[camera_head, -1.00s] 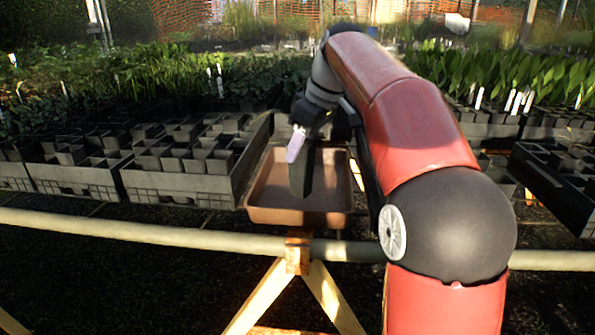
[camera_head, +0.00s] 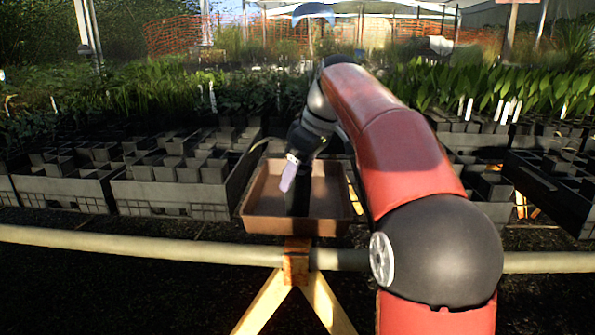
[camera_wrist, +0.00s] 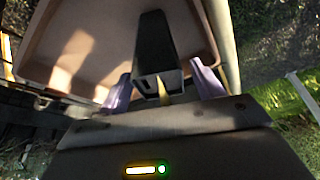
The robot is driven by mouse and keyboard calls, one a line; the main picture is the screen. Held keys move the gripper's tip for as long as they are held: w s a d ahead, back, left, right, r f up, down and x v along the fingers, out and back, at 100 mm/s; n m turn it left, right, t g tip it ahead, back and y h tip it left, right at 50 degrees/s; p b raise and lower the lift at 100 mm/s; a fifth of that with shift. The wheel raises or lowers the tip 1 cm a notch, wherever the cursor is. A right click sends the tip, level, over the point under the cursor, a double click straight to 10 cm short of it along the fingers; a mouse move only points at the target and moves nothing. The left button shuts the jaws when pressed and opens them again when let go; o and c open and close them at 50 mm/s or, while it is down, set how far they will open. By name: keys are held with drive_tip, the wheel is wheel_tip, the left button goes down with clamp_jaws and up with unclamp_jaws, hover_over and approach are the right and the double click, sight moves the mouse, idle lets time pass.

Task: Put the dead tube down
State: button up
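The dead tube is a black tapered tube (camera_head: 300,200) inside a brown tray (camera_head: 246,222). In the wrist view the black tube (camera_wrist: 156,45) has its mouth towards me, with a thin yellowish stem at it. My gripper (camera_wrist: 162,85) has one purple finger on each side of the tube's mouth. Narrow dark gaps show between fingers and tube, so it looks open around it. In the head view one purple finger of my gripper (camera_head: 289,177) shows at the tube's upper part. Whether the tube's lower end touches the tray floor is unclear.
Black crates of square pots (camera_head: 170,200) stand left of the tray, and more dark trays (camera_head: 550,180) stand to the right. A pale horizontal pipe (camera_head: 130,245) and a wooden trestle (camera_head: 295,265) are in front. Green seedlings fill the back.

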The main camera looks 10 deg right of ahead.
drive_tip(key=shift+r, duration=0.3)
drive_tip(key=p+v, duration=0.4)
drive_tip(key=v, duration=0.8)
drive_tip(key=s+a+f+m+t+h, duration=0.2)
drive_tip(key=s+f+m, duration=0.7)
drive_tip(key=s+f, duration=1.6)
drive_tip(key=shift+s+a+m+t+h, duration=0.4)
drive_tip(key=shift+s+a+h, duration=0.05)
drive_tip(key=shift+a+h, duration=0.25)
drive_tip(key=shift+r, duration=0.1)
